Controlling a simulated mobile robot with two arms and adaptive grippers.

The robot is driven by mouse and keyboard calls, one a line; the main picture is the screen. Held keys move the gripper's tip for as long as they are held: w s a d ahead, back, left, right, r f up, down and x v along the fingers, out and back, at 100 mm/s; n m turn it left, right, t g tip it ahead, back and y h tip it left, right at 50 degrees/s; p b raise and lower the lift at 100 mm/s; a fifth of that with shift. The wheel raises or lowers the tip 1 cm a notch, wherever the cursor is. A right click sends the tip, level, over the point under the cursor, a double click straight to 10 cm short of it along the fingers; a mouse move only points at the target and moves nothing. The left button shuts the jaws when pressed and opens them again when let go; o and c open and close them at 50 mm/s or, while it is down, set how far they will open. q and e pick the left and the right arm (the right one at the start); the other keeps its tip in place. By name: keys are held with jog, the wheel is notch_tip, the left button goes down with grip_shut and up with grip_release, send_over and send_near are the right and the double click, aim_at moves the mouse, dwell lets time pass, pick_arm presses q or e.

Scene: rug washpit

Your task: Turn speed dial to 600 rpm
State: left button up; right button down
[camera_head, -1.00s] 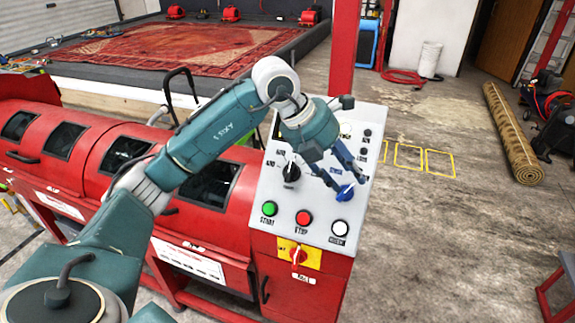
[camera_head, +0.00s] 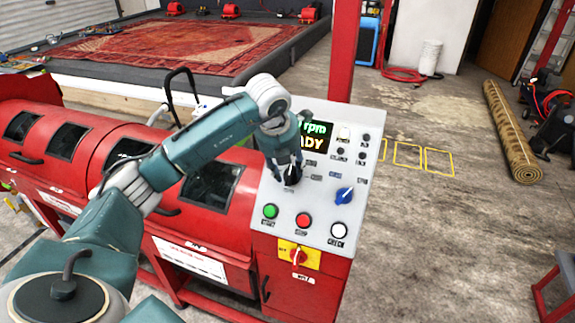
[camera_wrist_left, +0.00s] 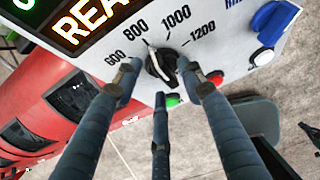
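The black speed dial (camera_head: 292,175) sits on the grey sloped control panel (camera_head: 322,227). In the left wrist view the dial (camera_wrist_left: 161,66) has a white mark, with 600, 800, 1000 and 1200 printed around it. My left gripper (camera_head: 287,172) is at the dial. In the wrist view its fingers (camera_wrist_left: 159,82) are spread around the dial, with gaps visible between them and the dial. My right gripper is out of view.
A blue knob (camera_head: 344,196) is right of the dial. Green (camera_head: 270,211), red (camera_head: 303,220) and white (camera_head: 338,230) buttons line the panel's lower part. A red-and-yellow switch (camera_head: 299,256) is below.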

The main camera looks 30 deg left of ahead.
pick_arm(q)
jog(key=shift+w+f, duration=0.15)
jog(key=shift+f, duration=0.2)
grip_shut()
jog(key=shift+f, duration=0.15)
